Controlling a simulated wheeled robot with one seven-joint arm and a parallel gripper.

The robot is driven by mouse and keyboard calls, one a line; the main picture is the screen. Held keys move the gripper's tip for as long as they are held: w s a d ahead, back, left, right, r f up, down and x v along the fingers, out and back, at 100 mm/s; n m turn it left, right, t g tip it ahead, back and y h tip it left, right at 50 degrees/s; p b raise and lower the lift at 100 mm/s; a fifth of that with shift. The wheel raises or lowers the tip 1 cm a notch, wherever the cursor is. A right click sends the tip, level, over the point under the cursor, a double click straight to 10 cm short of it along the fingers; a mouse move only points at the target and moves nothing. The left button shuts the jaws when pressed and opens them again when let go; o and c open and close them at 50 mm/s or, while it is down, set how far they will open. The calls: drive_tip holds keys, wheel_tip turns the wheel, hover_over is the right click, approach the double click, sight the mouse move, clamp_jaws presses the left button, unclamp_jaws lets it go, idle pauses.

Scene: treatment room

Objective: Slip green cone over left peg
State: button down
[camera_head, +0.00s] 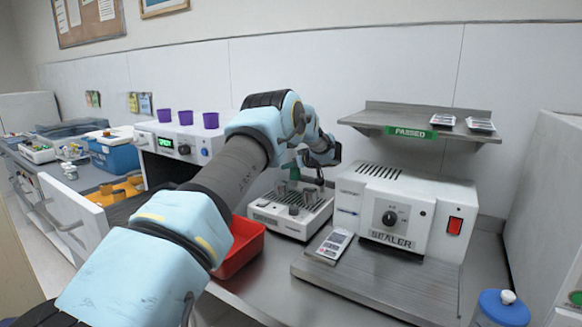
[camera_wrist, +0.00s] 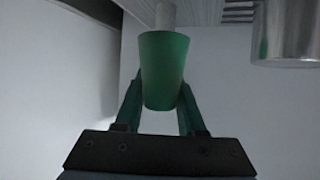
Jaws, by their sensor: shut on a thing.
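The green cone (camera_wrist: 164,70) is between my gripper's two fingers (camera_wrist: 160,100) in the wrist view, its wider end away from the palm. A pale grey peg (camera_wrist: 166,14) shows just beyond that wider end; I cannot tell whether it enters the cone. A shiny metal cylinder (camera_wrist: 286,32) is to the right, apart from the cone. In the head view, my gripper (camera_head: 303,170) is above the white device (camera_head: 265,218) with several grey upright pegs (camera_head: 308,195). A small green patch shows there, partly hidden by my arm.
The sealer (camera_head: 390,205) stands right of the device, under a shelf (camera_head: 420,118). A red bin (camera_head: 242,245) is left of the device, partly behind my arm. Purple cups (camera_head: 210,120) stand on a white machine at the back left. A blue-lidded jar (camera_head: 503,308) is at front right.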

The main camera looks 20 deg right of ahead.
drive_tip(key=shift+r+p, duration=0.75)
drive_tip(key=shift+p, duration=0.35)
idle(0.4)
idle(0.4)
drive_tip(key=c, duration=0.8)
unclamp_jaws()
